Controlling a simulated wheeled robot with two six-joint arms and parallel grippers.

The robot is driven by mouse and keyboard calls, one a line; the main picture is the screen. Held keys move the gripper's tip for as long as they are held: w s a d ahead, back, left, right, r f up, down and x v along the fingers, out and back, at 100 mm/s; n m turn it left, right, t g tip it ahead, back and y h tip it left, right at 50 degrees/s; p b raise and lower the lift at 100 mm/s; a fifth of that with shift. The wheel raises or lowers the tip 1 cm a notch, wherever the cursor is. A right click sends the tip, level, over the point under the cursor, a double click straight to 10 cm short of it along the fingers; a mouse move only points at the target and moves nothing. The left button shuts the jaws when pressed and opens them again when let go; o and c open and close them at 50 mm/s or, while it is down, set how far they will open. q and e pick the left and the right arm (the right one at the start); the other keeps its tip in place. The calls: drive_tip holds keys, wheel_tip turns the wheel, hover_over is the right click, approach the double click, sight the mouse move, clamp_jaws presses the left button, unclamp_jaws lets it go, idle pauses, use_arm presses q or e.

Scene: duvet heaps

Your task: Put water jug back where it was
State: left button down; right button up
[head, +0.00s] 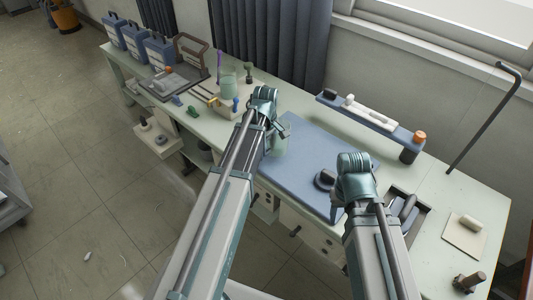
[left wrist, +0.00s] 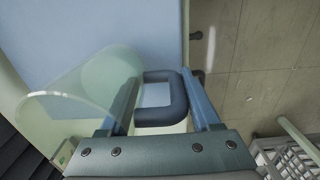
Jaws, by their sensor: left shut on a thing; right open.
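The water jug is a clear, greenish cylinder with a dark blue loop handle. It fills the left of the left wrist view (left wrist: 75,100) and shows partly behind my arm in the head view (head: 280,143). My left gripper (head: 274,128) is shut on the jug's handle (left wrist: 160,118), which sits between its fingers in the left wrist view. The jug is over or at the left part of the blue mat (head: 315,150); I cannot tell whether it touches. My right gripper (head: 340,212) is open and empty near the mat's front right edge.
A black round object (head: 325,179) lies on the mat beside my right gripper. A raised blue shelf (head: 372,122) stands behind the mat. A clear greenish container (head: 228,80), small tools and blue canisters (head: 160,52) stand along the left of the bench. A dark tray (head: 408,212) is right.

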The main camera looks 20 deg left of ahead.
use_arm(q)
drive_tip(key=shift+w+a, duration=0.1)
drive_tip(key=shift+w, duration=0.25)
drive_tip(key=f+b, duration=0.3)
drive_tip(key=shift+w+a+f+b, duration=0.1)
drive_tip(key=shift+w+f+b, duration=0.1)
drive_tip(key=shift+f+b, duration=0.1)
drive_tip(key=shift+f, duration=0.2)
drive_tip(key=shift+c, duration=0.5)
unclamp_jaws()
drive_tip(key=shift+r, duration=0.2)
wheel_tip(320, 180, up, 12)
drive_tip(key=p, duration=1.2)
drive_tip(key=shift+s, duration=0.15)
